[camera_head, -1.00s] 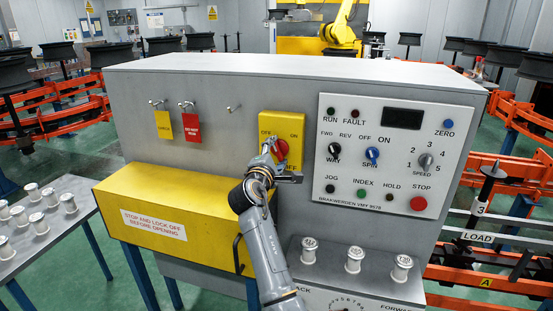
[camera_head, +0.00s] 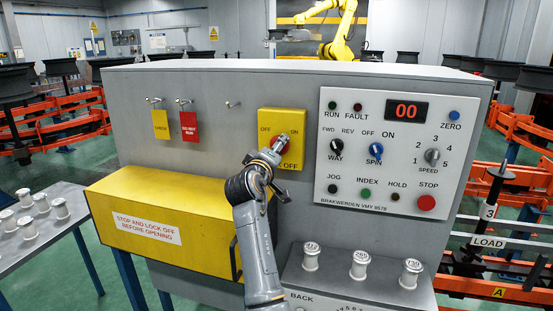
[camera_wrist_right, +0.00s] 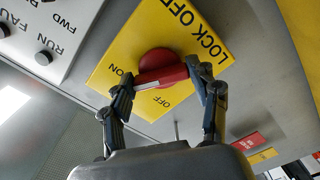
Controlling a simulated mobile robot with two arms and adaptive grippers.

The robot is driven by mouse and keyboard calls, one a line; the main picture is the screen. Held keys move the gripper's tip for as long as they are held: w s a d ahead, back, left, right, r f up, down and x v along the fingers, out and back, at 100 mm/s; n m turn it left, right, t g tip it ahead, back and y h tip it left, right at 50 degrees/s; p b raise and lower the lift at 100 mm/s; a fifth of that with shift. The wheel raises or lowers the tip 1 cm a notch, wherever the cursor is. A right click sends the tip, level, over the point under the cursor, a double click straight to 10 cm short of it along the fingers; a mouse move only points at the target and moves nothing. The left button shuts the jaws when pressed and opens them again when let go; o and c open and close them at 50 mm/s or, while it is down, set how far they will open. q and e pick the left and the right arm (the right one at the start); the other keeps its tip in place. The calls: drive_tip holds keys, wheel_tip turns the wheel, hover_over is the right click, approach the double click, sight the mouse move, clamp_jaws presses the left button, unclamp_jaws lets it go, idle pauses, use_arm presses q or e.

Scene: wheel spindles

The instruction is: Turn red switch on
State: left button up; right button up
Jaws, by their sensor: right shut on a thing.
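The red switch (camera_head: 284,141) is a rotary knob on a yellow plate (camera_head: 296,117) marked OFF at left and ON at right, on the grey cabinet front. My right gripper (camera_head: 271,152) is at the knob and partly covers it. In the right wrist view the red switch (camera_wrist_right: 157,62) has its bar between the two fingers of my right gripper (camera_wrist_right: 166,84), which is shut on it. The bar lies across the plate, and its pale mark is at the end by the ON label. My left gripper is not in view.
Right of the plate is a control panel (camera_head: 338,192) with knobs, buttons and a lit red display (camera_head: 407,110) reading 00. A yellow box (camera_head: 150,205) juts out at lower left. Yellow and red tags (camera_head: 189,126) hang on hooks. Several metal spools (camera_head: 359,265) stand below the panel.

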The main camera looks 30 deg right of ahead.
drive_tip(key=shift+m+b, duration=0.8)
drive_tip(key=shift+m, duration=0.5)
drive_tip(key=shift+r+m, duration=0.15)
drive_tip(key=shift+m, duration=0.15)
drive_tip(key=o, duration=1.1)
drive_tip(key=shift+w+d, duration=0.1)
drive_tip(key=shift+o, duration=0.2)
drive_tip(key=v, duration=0.7)
drive_tip(key=shift+a, duration=0.2)
